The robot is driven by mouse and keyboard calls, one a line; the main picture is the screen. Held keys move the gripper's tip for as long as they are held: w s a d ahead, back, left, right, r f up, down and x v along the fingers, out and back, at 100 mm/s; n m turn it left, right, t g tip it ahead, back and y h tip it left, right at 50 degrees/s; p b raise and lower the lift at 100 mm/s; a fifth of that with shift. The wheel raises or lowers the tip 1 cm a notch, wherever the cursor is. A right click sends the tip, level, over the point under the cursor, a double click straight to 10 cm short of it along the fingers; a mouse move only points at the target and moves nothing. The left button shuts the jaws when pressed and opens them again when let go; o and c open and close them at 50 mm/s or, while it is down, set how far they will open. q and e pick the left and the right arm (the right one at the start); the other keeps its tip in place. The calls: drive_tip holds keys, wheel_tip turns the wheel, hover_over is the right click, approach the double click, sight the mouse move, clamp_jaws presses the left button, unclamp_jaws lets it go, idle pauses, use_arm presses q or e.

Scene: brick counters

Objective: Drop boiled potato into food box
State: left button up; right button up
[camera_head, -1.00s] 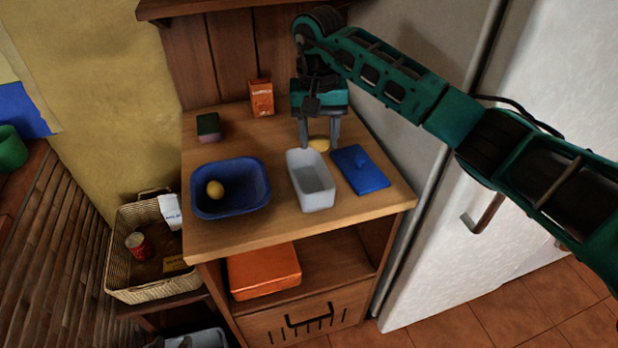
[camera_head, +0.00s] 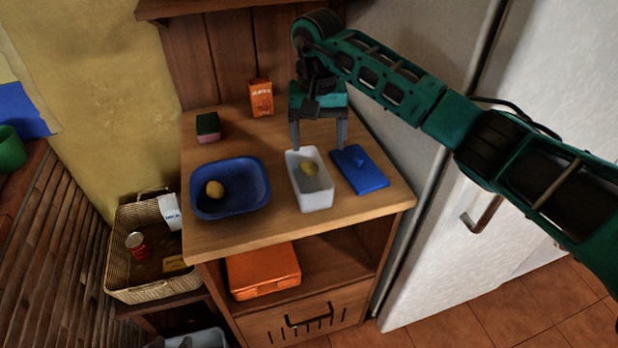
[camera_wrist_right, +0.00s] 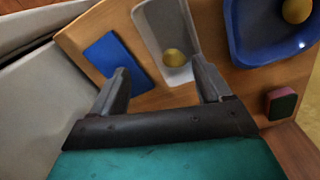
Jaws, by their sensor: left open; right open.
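A yellow boiled potato (camera_head: 310,168) lies inside the white food box (camera_head: 315,196), near its back end. In the right wrist view the potato (camera_wrist_right: 174,58) also shows inside the white box (camera_wrist_right: 148,22), by its near end. My right gripper (camera_head: 319,146) is open and empty, with its fingertips pointing down at the back end of the box. A second yellow round item (camera_head: 215,189) lies in a blue bowl (camera_head: 254,197) left of the box. My left gripper is out of view.
A blue lid (camera_head: 362,180) lies right of the box. A sponge (camera_head: 208,127) and an orange carton (camera_head: 261,98) stand at the back of the wooden counter (camera_head: 270,232). An orange box (camera_head: 264,272) sits on the shelf below. A wicker basket (camera_head: 150,292) stands lower left.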

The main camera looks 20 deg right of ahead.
wheel_tip(320, 180, up, 13)
drive_tip(key=shift+a, duration=0.15)
drive_tip(key=shift+f, duration=0.1)
idle(0.3)
